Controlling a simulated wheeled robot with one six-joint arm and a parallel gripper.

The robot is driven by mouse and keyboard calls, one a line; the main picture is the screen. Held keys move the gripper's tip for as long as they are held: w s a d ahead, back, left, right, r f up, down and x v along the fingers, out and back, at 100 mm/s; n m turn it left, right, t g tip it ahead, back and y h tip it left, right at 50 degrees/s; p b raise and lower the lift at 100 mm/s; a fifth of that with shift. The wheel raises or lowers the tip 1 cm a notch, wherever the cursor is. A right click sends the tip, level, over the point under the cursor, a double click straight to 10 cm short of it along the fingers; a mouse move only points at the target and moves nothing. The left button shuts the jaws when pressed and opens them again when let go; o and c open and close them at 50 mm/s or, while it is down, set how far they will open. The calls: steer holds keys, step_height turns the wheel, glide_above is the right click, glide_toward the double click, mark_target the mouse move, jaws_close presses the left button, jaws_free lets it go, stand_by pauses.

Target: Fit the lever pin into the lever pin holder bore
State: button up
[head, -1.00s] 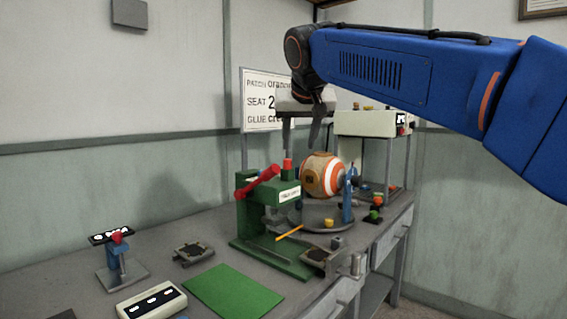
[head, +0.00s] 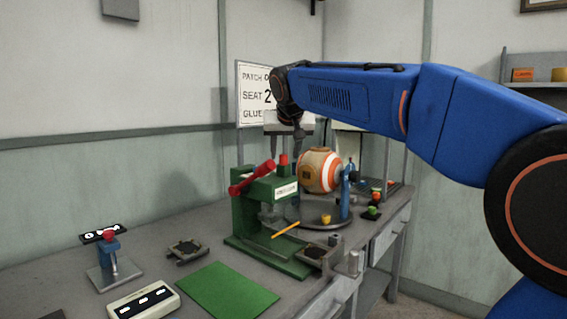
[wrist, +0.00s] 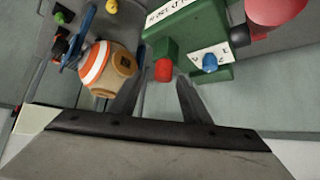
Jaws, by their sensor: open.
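The green press (head: 262,212) stands on the bench, with a red lever (head: 252,177) angled across its upper left. A red upright cylinder (head: 283,160) rises from its top and also shows in the wrist view (wrist: 163,70). A small blue-topped pin (wrist: 210,62) sits upright at a white label on the press. I cannot tell which piece is the lever pin, and no bore is clearly visible. My gripper (head: 299,150) is open and empty above the press, pointing down. In the wrist view its fingers (wrist: 160,80) frame the red cylinder from above, apparently without touching it.
A green mat (head: 228,290), white box (head: 143,302) and blue-red stand (head: 108,262) lie front left. A sign (head: 254,95) stands behind.

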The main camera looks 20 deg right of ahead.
mark_target(283, 162)
steer(key=shift+x, duration=2.8)
steer(key=shift+s+a+f, duration=0.15)
jaws_close()
